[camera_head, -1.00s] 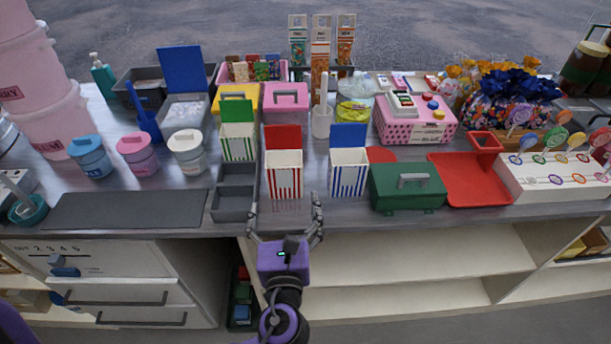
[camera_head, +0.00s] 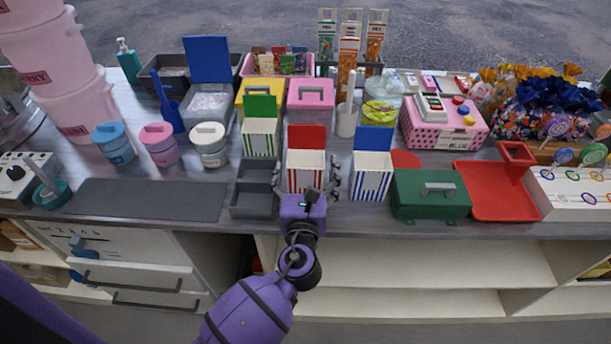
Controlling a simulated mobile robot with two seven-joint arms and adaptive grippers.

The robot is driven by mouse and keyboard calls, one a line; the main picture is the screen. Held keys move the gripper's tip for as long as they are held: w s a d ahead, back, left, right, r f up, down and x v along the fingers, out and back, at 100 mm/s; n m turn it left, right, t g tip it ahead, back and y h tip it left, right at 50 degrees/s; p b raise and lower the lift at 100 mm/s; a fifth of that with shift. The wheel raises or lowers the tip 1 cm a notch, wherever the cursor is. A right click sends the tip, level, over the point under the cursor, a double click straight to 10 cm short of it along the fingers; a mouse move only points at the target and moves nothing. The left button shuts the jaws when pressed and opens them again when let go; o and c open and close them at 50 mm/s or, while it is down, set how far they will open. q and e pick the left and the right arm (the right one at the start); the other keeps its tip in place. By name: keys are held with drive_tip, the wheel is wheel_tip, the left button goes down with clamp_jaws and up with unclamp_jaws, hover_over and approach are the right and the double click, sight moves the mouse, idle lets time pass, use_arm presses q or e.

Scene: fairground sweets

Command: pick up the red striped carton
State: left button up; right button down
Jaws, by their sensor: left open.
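The red striped carton (camera_head: 306,166) stands upright at the front of the counter, white with red stripes and a raised red back flap. My left gripper (camera_head: 306,172) is open at the carton's front, one finger near its left side and the other near its right side. I cannot tell whether the fingers touch it. The gripper's purple body hides the carton's lower front. My right gripper is not in view.
A blue striped carton (camera_head: 371,176) stands close on the right, and a green striped carton (camera_head: 260,138) behind left. A grey tray (camera_head: 254,204) sits just left. A green box (camera_head: 430,196) stands further right. The dark mat (camera_head: 150,199) is bare.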

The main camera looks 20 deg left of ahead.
use_arm(q)
drive_tip(key=c, duration=1.1)
